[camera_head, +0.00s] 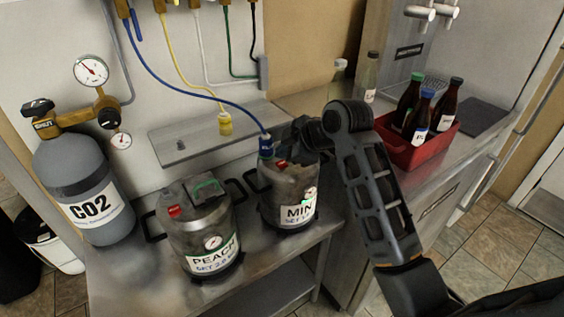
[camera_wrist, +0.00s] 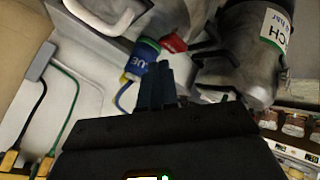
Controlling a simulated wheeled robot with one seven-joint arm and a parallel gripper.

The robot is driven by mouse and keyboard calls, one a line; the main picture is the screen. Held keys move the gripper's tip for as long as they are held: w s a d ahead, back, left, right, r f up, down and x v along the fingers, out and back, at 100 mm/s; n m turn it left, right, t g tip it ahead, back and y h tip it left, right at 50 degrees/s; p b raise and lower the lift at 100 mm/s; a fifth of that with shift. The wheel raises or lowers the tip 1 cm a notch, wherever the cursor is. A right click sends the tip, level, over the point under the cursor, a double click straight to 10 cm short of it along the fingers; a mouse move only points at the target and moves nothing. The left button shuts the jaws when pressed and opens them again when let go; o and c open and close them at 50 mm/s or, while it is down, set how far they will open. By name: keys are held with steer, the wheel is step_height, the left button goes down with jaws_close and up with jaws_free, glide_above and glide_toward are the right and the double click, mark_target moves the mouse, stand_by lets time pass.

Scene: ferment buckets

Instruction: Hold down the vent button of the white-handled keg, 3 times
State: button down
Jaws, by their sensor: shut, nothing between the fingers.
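The keg labelled MINT (camera_head: 285,196) stands on the metal bench in the head view. Its white handle (camera_wrist: 104,18) shows at the top left of the wrist view. A red part (camera_wrist: 173,43), which looks like its vent button, sits on the lid beside the blue connector (camera_wrist: 142,55); it also shows in the head view (camera_head: 281,163). My gripper (camera_wrist: 157,72) is shut and empty, its tips close to the connector and red part. I cannot tell whether the fingers touch anything. In the head view my wrist hides much of the lid.
The PEACH keg (camera_head: 207,241), with a green handle, stands left of the MINT keg. A CO2 cylinder (camera_head: 77,180) with gauges stands at the far left. The blue hose (camera_head: 185,84) runs to the MINT keg. A red crate (camera_head: 402,148) of bottles stands at the right.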

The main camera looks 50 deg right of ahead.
mark_target(285, 165)
steer(key=shift+r+p, duration=2.05)
steer(key=shift+r, duration=0.5)
